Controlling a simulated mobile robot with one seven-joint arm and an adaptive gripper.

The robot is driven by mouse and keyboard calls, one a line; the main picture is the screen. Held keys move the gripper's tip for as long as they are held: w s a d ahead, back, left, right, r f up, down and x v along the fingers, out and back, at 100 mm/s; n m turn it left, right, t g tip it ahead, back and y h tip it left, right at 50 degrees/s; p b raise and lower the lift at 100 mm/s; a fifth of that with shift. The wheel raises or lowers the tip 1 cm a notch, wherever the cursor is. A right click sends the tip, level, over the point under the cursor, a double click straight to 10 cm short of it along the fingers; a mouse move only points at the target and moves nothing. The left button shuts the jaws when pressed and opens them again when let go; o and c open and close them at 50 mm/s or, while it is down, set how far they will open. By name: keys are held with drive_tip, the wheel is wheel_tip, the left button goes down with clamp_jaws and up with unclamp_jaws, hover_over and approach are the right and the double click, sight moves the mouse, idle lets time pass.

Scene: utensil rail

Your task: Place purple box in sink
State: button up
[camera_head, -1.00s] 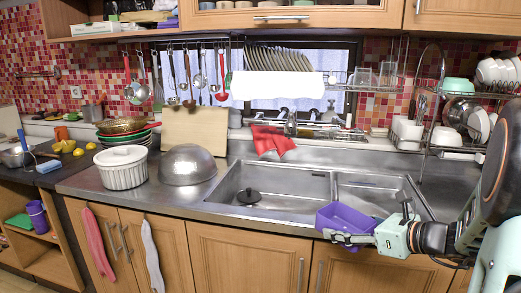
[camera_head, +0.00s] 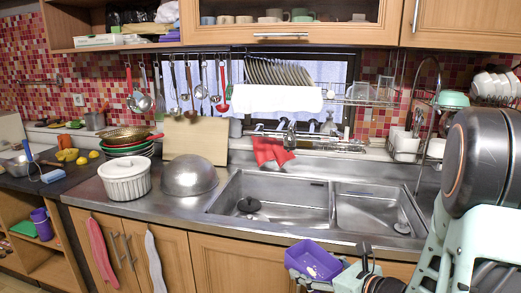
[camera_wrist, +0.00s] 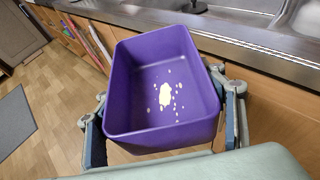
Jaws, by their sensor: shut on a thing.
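The purple box (camera_head: 314,260) is an open, empty-looking tray with pale yellow specks on its inner floor, clear in the wrist view (camera_wrist: 165,85). My gripper (camera_head: 318,272) is shut on it, with a finger on each side in the wrist view (camera_wrist: 165,118). The box is held in front of the cabinet fronts, on the near side of the counter edge. The steel sink (camera_head: 255,214) has a left and a right basin and lies beyond the box.
The counter's front edge (camera_head: 225,226) lies between box and sink. A steel bowl (camera_head: 189,175) and a white ribbed pot (camera_head: 125,180) stand left of the sink. A red cloth (camera_head: 270,151) hangs behind it. A dish rack (camera_head: 425,140) stands at the right.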

sight(313, 273)
wheel_tip(313, 273, up, 14)
drive_tip(key=n+g+y+p, duration=0.3)
drive_tip(key=p, duration=1.4)
drive_tip(key=shift+s+d+f+n+y, duration=0.15)
drive_tip(key=shift+s+f+n+y, duration=0.15)
drive_tip(key=shift+n, duration=0.1)
drive_tip(key=shift+d, duration=0.1)
